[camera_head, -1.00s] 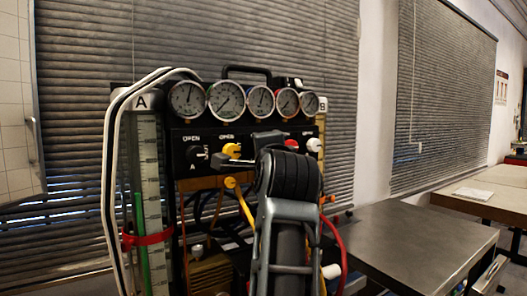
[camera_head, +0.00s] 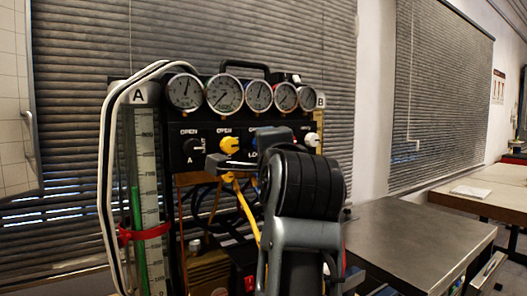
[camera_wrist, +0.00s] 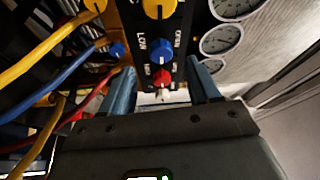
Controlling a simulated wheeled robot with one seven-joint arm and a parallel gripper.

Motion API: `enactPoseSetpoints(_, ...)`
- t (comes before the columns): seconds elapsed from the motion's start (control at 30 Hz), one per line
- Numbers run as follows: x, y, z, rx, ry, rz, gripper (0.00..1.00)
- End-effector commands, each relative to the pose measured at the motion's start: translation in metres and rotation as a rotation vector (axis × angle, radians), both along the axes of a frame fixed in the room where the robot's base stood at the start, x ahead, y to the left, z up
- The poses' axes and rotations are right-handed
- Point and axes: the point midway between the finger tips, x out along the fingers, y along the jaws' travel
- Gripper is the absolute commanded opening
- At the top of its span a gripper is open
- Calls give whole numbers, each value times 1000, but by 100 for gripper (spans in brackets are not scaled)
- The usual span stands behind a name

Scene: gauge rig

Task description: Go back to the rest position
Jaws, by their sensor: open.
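My gripper (camera_wrist: 162,82) is open, its two blue-grey fingers apart at the left and right of the wrist view. A red knob (camera_wrist: 162,77) and a white knob tip show between the fingers in the picture; I see nothing gripped. A blue knob (camera_wrist: 161,49) and a yellow knob (camera_wrist: 159,8) lie beyond them on the black panel. In the head view my arm rises in front of the gauge rig (camera_head: 190,145) and hides part of its right side. The yellow knob (camera_head: 229,145) and white knob (camera_head: 311,140) stay visible there.
Several round gauges (camera_head: 224,93) line the rig's top under a black handle. A tube with green liquid (camera_head: 140,240) and a red band stands at left. Yellow, red and blue hoses (camera_wrist: 45,52) run close to my gripper. A grey table (camera_head: 420,240) at right has a clear top.

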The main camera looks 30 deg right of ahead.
Motion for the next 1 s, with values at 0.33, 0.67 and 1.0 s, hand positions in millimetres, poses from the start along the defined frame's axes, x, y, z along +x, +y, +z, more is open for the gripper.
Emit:
enactPoseSetpoints(0.33, -10, 4, -1, 1, 0, 1, 61)
enactPoseSetpoints(0.67, -10, 4, -1, -2, 1, 1, 61)
enactPoseSetpoints(1.0, -25, -1, -58, -321, 63, 5, 61)
